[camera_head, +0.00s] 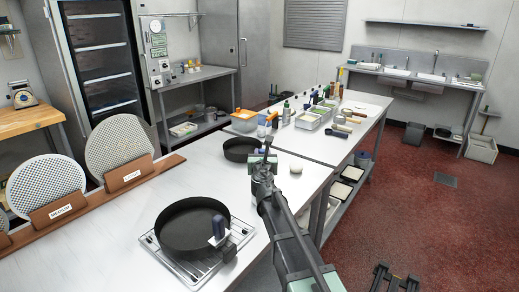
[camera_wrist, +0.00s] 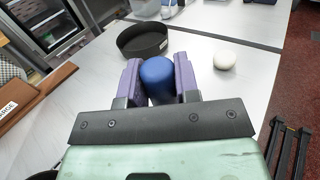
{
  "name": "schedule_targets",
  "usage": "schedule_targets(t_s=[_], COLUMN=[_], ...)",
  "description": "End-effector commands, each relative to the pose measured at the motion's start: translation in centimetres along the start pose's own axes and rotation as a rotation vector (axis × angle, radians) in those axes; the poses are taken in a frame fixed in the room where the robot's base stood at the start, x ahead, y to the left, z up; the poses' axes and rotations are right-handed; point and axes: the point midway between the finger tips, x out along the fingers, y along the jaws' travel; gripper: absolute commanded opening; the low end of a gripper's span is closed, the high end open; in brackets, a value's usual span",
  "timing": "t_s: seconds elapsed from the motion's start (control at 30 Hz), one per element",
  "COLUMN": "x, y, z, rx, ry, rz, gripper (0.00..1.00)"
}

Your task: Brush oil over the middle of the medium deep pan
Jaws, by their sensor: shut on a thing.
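In the wrist view, my gripper (camera_wrist: 158,82) has its two purple fingers closed on a blue rounded handle (camera_wrist: 157,72). It looks like the brush handle's end; any bristles are hidden. A round black pan (camera_wrist: 142,40) stands on the counter beyond the fingers; it also shows in the head view (camera_head: 238,150), beside my gripper (camera_head: 267,150). A larger-looking black deep pan (camera_head: 190,226) sits on a wire rack (camera_head: 180,266) at the near end of the counter, with a small blue-grey piece (camera_head: 218,227) at its right side. I cannot tell which pan is the medium one.
A white dough ball (camera_head: 296,168) lies on the counter, right of my gripper, also in the wrist view (camera_wrist: 225,60). Perforated discs (camera_head: 118,145) stand in a labelled wooden holder (camera_head: 145,178) at left. Tubs (camera_head: 307,119) and bottles crowd the far counter.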

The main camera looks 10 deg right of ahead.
Motion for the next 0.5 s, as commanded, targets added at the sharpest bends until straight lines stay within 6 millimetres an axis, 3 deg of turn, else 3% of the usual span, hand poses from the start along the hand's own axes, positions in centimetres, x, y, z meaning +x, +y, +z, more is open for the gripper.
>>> schedule_targets(t_s=[0.23, 0.5], x=[0.0, 0.0], y=[0.0, 0.0], z=[-0.5, -4.1], rx=[0.000, 0.000], ry=[0.000, 0.000], rz=[-0.001, -0.001], gripper=[0.06, 0.06])
